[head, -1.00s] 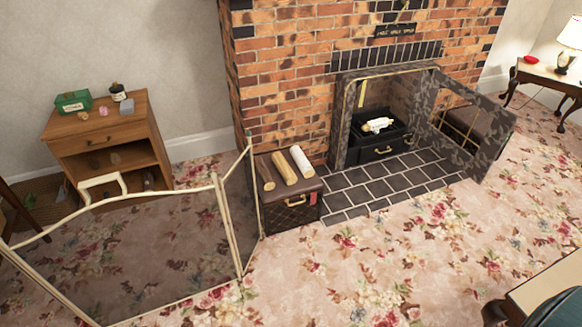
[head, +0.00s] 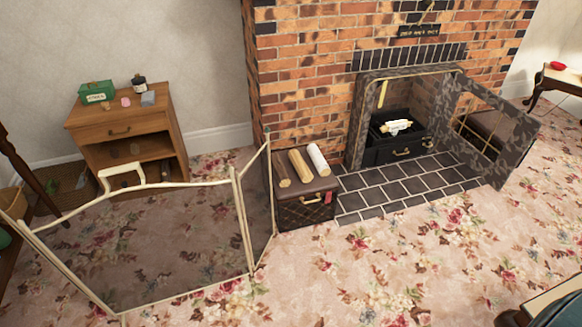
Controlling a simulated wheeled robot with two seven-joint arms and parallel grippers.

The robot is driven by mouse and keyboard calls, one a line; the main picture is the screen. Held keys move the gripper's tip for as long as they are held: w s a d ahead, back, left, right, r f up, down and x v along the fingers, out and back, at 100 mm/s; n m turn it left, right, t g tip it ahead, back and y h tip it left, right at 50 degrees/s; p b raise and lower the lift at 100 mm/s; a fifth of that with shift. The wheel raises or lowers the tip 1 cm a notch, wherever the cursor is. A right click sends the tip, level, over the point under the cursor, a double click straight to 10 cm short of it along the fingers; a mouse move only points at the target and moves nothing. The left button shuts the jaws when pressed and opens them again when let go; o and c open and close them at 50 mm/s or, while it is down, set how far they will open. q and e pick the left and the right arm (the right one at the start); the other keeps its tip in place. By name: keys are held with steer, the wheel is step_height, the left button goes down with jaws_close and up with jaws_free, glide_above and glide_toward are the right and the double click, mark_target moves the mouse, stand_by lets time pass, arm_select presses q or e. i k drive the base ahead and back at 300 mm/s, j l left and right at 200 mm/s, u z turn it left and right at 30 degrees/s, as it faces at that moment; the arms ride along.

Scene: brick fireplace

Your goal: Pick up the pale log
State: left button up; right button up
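Three logs lie side by side on a dark brown trunk (head: 306,212) left of the fireplace. The left one is a brown log (head: 282,170), the middle one a tan log (head: 300,166), and the right one a whitish, pale log (head: 318,159). The pale log lies at the trunk's right side, next to the brick wall. Neither of my grippers shows in the head view.
A folding mesh screen (head: 150,240) stands on the floral carpet left of the trunk. The fireplace (head: 390,125) has an open door (head: 490,130) on its right. A wooden cabinet (head: 130,130) stands at the left. The carpet (head: 370,260) in front of the trunk is clear.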

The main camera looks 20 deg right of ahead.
mark_target(304, 173)
steer(key=i+l+u, duration=0.1)
steer(key=u, duration=0.25)
steer(key=l+u, duration=0.35)
steer(key=i+l+u, duration=0.15)
steer(key=l+u, duration=0.15)
steer(key=l, duration=0.7)
steer(key=i+l+u, duration=0.1)
steer(key=l+u, duration=0.2)
steer(key=l, duration=2.4)
steer(key=l+u, duration=0.1)
steer(key=l, duration=1.5)
steer(key=k, duration=0.05)
